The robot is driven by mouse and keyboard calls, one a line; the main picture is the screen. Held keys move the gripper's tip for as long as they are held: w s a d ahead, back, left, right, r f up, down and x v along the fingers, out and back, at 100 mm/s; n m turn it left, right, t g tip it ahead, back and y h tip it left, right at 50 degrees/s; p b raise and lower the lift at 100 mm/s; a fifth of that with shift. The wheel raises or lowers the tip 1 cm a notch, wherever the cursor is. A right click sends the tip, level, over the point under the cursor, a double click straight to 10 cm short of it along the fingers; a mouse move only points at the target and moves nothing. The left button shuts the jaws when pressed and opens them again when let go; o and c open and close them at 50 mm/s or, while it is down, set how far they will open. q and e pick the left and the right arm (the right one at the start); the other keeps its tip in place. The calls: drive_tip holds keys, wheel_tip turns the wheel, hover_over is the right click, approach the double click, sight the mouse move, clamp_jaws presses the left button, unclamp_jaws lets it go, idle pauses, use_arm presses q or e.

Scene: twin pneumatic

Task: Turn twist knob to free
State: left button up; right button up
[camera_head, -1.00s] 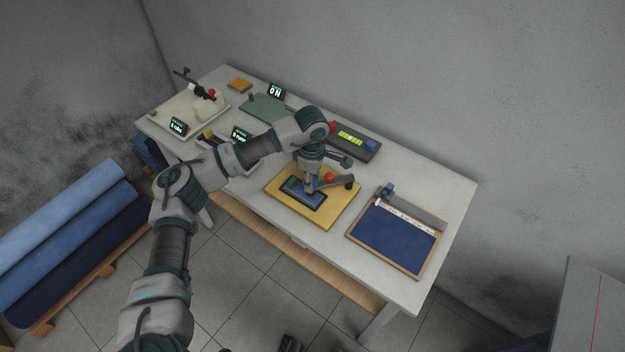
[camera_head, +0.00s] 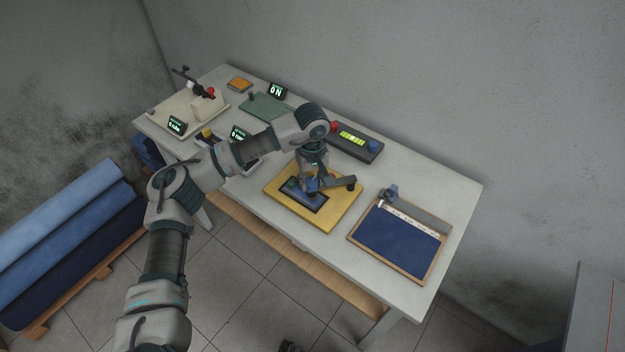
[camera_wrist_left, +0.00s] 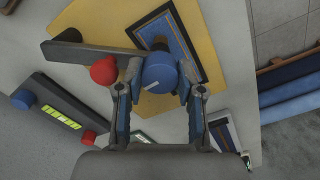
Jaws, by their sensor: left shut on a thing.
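A blue round knob (camera_wrist_left: 158,72) stands on a yellow board (camera_head: 342,215), which also shows in the left wrist view (camera_wrist_left: 212,68). My left gripper (camera_head: 311,186) reaches down over the board. In the left wrist view my left gripper (camera_wrist_left: 158,80) has one finger on each side of the blue knob and is shut on it. A red knob (camera_wrist_left: 103,70) sits just left of the left finger, by a dark bar (camera_wrist_left: 80,54). A dark-blue framed panel (camera_wrist_left: 182,45) lies on the board beside the blue knob. My right gripper is not in view.
A dark box (camera_head: 363,151) with a lit green display and red and blue knobs stands behind the board. A blue-surfaced tray (camera_head: 397,240) lies to the right. Several other devices, including a white fixture (camera_head: 173,110), stand at the left.

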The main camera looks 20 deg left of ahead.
sight(312, 181)
use_arm(q)
drive_tip(key=shift+m, duration=0.4)
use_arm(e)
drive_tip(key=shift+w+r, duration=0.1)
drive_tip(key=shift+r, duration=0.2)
use_arm(q)
drive_tip(key=shift+r, duration=0.1)
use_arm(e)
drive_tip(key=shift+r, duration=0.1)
use_arm(q)
drive_tip(key=o, duration=0.9)
drive_tip(key=shift+r, duration=0.1)
wheel_tip(312, 181, up, 12)
drive_tip(key=shift+f, duration=0.15)
